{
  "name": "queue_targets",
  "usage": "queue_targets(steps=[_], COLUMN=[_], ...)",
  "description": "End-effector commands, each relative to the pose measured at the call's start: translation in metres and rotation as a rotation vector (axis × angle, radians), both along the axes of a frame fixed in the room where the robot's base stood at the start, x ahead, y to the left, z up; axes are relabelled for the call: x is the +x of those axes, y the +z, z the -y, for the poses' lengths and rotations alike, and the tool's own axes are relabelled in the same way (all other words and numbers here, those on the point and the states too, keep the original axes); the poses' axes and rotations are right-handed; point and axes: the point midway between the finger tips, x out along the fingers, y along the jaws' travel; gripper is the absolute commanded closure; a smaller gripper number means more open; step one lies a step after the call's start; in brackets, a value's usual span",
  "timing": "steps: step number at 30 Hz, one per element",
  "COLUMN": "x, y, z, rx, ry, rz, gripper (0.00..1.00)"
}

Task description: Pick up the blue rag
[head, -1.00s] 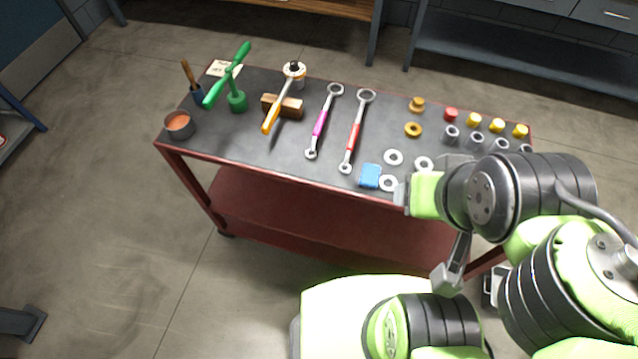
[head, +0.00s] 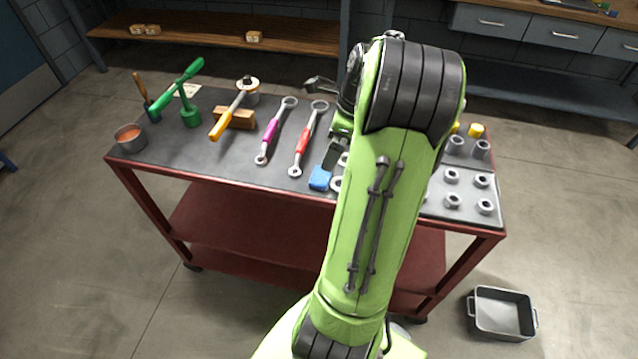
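The blue rag (head: 320,178) is a small, folded-looking block near the front edge of the dark tabletop (head: 225,160), right of the red-handled wrench (head: 303,143). It lies on the table and nothing holds it. My green and black arm reaches over the table just right of the rag. The end of the arm is mostly hidden behind its own links. A dark part of it shows just above and right of the rag, apparently close to it. A grey metal part sticks out further back. I cannot make out both fingertips or the gap between them.
Left of the rag lie a purple wrench (head: 272,138), an orange-handled hammer (head: 228,117) on a wooden block, a green tool (head: 188,110) and a copper-coloured pot (head: 130,138). Sockets and nuts (head: 452,176) stand on the right. A grey bin (head: 503,314) is on the floor.

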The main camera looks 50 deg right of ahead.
Motion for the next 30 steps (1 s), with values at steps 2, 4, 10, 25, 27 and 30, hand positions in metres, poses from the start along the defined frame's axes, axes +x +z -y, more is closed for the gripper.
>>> queue_targets(steps=[2,4,10,25,27,30], x=[0.005,0.009,0.014,0.024,0.024,0.024], y=[-0.026,-0.039,-0.055,-0.098,-0.098,-0.097], z=[-0.003,-0.004,-0.007,-0.014,-0.014,-0.014], rx=[0.002,0.002,0.0,-0.002,-0.002,-0.002], ry=[0.002,0.003,0.002,0.003,0.003,0.003], rz=[-0.001,-0.001,0.0,0.0,0.0,0.0], gripper=[0.0,0.0,0.0,0.05,0.15,0.31])
